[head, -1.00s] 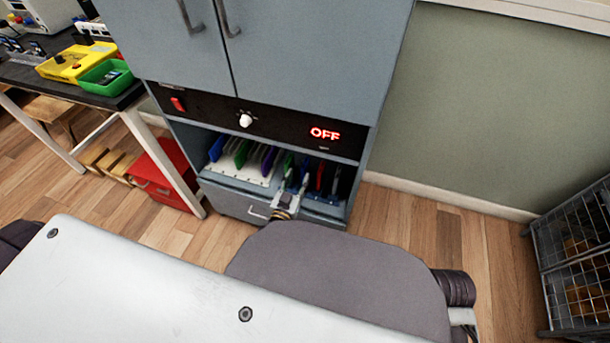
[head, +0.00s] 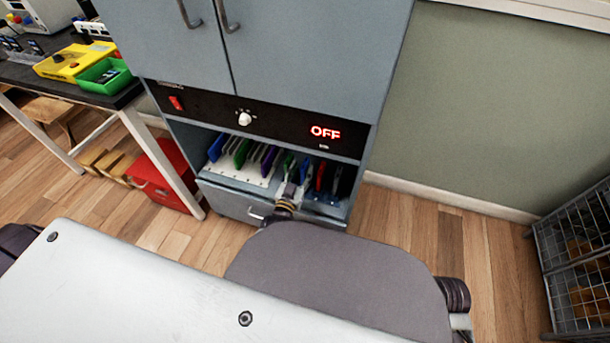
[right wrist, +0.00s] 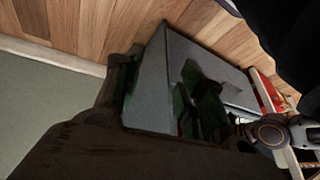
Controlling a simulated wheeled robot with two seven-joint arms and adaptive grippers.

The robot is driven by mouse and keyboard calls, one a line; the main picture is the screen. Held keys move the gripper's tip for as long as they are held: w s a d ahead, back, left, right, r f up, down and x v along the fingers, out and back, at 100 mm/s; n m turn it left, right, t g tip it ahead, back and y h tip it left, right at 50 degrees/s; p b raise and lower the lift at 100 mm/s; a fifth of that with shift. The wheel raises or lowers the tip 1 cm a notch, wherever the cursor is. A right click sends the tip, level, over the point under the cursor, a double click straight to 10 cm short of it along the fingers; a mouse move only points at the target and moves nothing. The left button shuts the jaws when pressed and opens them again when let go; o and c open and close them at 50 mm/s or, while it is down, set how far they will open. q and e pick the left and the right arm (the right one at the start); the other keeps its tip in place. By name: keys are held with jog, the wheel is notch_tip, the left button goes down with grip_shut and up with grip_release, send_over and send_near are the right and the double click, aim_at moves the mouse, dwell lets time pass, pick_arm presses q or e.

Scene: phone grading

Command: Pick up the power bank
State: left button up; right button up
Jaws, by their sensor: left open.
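My left gripper (head: 291,184) is open at the front of the lower bay of a grey cabinet, among slim upright devices. In the head view it is small and partly blends with them. The slim devices stand in a row: blue, green, purple, red and dark ones, such as a green one (head: 243,153) at the left and a red one (head: 320,176) right of my gripper. I cannot tell which of them is the power bank. My right gripper is not in the head view; dark, blurred parts fill the lower left of the right wrist view and its jaws cannot be made out.
The cabinet's black panel (head: 210,108) reads OFF above the bay. At the left stand a black-topped table (head: 80,88) with a yellow device (head: 75,62) and a green bin (head: 106,80), and a red box (head: 160,180) below. A wire cage (head: 575,260) stands at the right.

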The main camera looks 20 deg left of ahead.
aim_at(308, 158)
pick_arm(q)
jog(key=shift+w, duration=0.5)
jog(key=shift+w+d+b, duration=0.15)
jog(key=shift+w+b, duration=0.55)
jog(key=shift+w, duration=0.65)
pick_arm(e)
jog(key=shift+t+y, duration=0.3)
jog(key=shift+a+f, duration=0.3)
jog(key=shift+f, duration=0.75)
jog(key=shift+a+f, duration=0.25)
jog(key=shift+f, duration=0.8)
pick_arm(q)
jog(key=shift+c, duration=0.3)
grip_shut()
